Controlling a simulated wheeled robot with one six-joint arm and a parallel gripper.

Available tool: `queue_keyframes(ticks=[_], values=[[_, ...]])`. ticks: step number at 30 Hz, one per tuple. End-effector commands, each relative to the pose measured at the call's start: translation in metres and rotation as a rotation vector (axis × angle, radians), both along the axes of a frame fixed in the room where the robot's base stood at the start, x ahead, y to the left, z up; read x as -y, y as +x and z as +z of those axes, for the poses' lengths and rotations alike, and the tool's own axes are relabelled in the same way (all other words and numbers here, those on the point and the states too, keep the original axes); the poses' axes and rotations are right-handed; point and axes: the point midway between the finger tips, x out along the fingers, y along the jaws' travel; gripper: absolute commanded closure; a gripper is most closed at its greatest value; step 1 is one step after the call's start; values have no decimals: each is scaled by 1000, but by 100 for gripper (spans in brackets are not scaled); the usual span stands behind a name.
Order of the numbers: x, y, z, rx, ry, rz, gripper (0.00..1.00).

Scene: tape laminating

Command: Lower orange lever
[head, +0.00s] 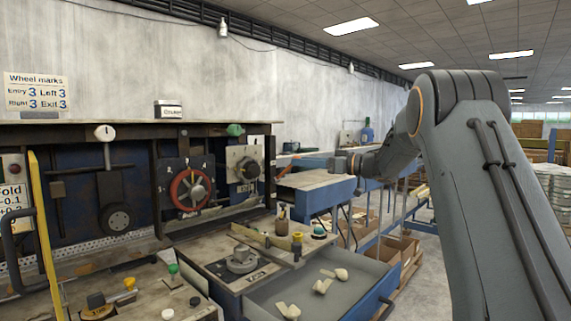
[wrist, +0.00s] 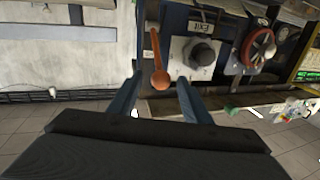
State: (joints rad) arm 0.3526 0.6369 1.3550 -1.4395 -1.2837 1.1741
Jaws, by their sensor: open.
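The orange lever (wrist: 155,50) shows in the wrist view as a thin bar ending in a round orange knob. It lies beside the grey exit dial (wrist: 199,53). My gripper (wrist: 160,79) is open, with one dark blue finger on each side of the knob. The knob appears between the fingertips in the picture; I cannot tell how far in depth it is from them or whether they touch.
The exit dial (head: 244,164) and a red handwheel (head: 190,189) sit on the machine front. Below is an open grey drawer (head: 352,276) holding several pale pieces. A blue-sided table (head: 316,180) stands beyond the machine. Boxes stand on the floor to the right.

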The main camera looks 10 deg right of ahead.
Motion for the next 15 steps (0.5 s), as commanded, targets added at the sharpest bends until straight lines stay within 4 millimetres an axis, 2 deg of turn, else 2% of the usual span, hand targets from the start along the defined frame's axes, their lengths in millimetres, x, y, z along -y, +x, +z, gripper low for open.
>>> queue_keyframes(ticks=[9, 15], values=[[-39, 28, 2, 0, 0, 2, 56], [-52, 41, 1, 1, 1, -2, 56]])
